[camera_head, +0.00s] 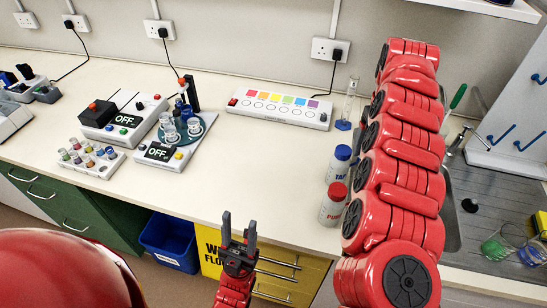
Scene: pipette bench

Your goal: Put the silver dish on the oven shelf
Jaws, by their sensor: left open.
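I see no silver dish and no oven shelf in the head view. My left gripper (239,218) is at the bottom middle, in front of the bench edge, pointing up in the picture. Its two dark fingers are apart with nothing between them. My right arm stands up through the right side of the picture and hides part of the bench and sink. Its gripper does not show.
The bench (255,170) has clear room in the middle. A colour-button panel (278,108), a device with several vials (176,140) and two bottles (334,204) stand on it. A blue bin (168,243) and yellow drawers (284,275) are below.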

